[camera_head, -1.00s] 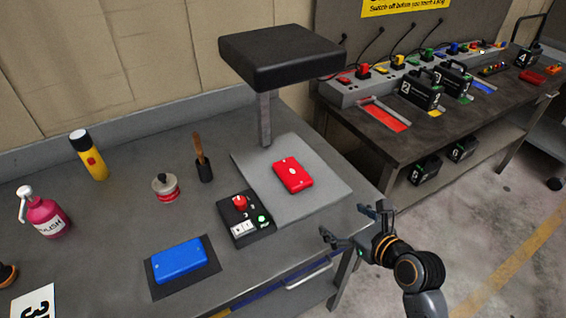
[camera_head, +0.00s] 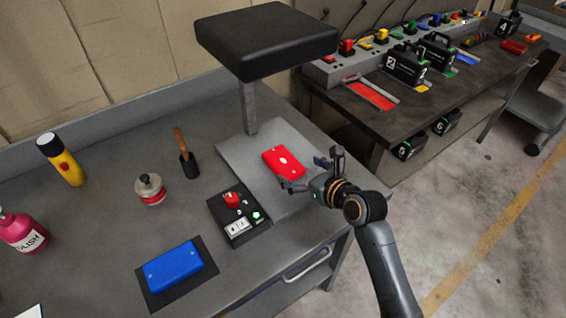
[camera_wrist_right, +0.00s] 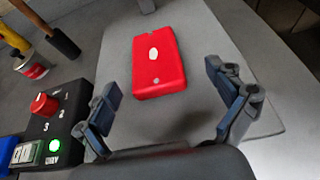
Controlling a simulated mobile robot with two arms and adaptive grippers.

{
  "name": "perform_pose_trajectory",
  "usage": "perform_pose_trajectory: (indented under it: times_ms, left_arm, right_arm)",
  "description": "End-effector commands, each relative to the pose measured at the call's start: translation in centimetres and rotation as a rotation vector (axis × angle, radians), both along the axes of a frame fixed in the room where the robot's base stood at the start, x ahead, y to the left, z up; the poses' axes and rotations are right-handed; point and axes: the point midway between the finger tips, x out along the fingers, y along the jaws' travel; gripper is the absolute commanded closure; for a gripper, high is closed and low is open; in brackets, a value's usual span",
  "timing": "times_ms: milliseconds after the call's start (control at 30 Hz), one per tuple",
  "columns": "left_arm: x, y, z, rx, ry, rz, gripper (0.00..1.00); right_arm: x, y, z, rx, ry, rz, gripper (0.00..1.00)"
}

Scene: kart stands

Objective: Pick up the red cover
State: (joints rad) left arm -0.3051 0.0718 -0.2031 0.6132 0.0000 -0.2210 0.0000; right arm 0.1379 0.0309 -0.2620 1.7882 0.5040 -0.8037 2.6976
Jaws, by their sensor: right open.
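The red cover (camera_head: 284,162) is a flat rectangular piece with a pale oval mark, lying on the grey plate (camera_head: 232,157) under the black overhead block. It also shows in the right wrist view (camera_wrist_right: 158,66), ahead of the fingertips. My right gripper (camera_head: 312,174) is open and empty, just to the right of the cover in the head view. In the right wrist view its two fingers (camera_wrist_right: 162,92) stand apart with the near end of the cover between and beyond them. I see no contact with the cover. My left gripper is not in view.
The black block (camera_head: 265,40) on its post (camera_head: 249,108) overhangs the plate. A control box (camera_head: 236,216) with a red knob stands near the plate. A blue cover (camera_head: 174,267) lies on a dark mat at the front. Bottles and a brush stand to the left.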

Motion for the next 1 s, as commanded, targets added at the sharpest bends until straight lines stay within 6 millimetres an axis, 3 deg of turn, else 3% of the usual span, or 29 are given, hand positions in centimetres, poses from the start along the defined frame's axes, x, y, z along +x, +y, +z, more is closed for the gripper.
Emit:
perform_pose_trajectory:
  times_ms: [300,667,900,1000]
  left_arm:
    - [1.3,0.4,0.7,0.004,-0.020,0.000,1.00]
    - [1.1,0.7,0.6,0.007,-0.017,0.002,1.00]
    - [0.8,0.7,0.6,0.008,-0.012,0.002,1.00]
    - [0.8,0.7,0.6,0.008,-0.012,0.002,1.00]
  right_arm:
    - [2.8,2.8,-1.3,-0.002,0.001,0.000,0.06]
    - [3.4,3.3,-1.7,-0.001,0.001,0.000,0.06]
    - [3.4,3.2,-1.7,-0.001,0.001,0.000,0.55]
    - [3.4,3.3,-1.6,0.001,-0.001,0.000,0.69]
